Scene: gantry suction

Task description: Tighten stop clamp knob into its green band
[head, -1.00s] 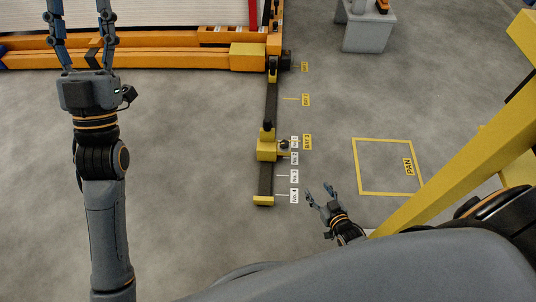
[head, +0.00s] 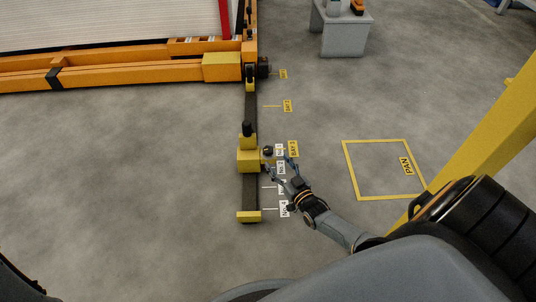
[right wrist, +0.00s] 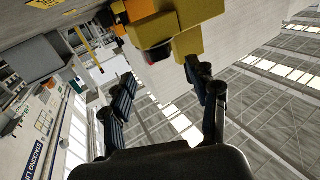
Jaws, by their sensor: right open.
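The stop clamp (head: 248,160) is a yellow block on the dark rail (head: 250,110) in the head view. A small dark knob (head: 268,151) sticks out from its right side. My right gripper (head: 280,165) is open, with its fingers close to the knob; whether they touch it I cannot tell. In the right wrist view the open fingers (right wrist: 161,72) point towards yellow blocks (right wrist: 198,35) and a dark part with a red patch (right wrist: 153,42), with nothing seen between the tips. No green band can be made out. My left gripper is out of view.
White number labels (head: 283,210) and yellow labels (head: 287,106) lie along the rail. An orange beam (head: 130,72) crosses at the far left. A yellow floor square marked PAN (head: 345,170) is to the right. A grey stand (head: 342,38) is farther back. The left floor is clear.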

